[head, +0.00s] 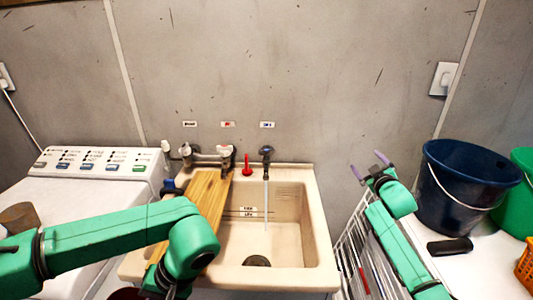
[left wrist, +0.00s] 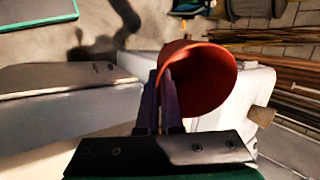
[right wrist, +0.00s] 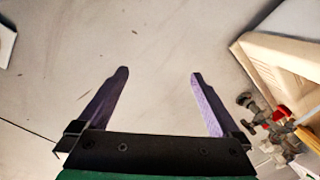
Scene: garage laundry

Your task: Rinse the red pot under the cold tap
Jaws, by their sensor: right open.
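The red pot (left wrist: 200,75) shows in the left wrist view, open end towards the camera. My left gripper (left wrist: 166,90) has its purple fingers close together on the near edge of its wall. In the head view only a dark red sliver of the pot (head: 125,294) shows at the bottom edge, left of the sink (head: 318,282). The blue-handled tap (head: 266,150) is running; a thin stream falls into the basin. My right gripper (head: 370,165) is open and empty, right of the sink; its spread fingers also show in the right wrist view (right wrist: 160,85).
A wooden board (head: 208,200) lies across the sink's left side. Other taps (head: 226,155) and a red handle (head: 247,168) stand at the back. A washing machine (head: 95,180) is left. A drying rack (head: 350,245), blue bucket (head: 460,190) and orange basket (head: 525,268) are right.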

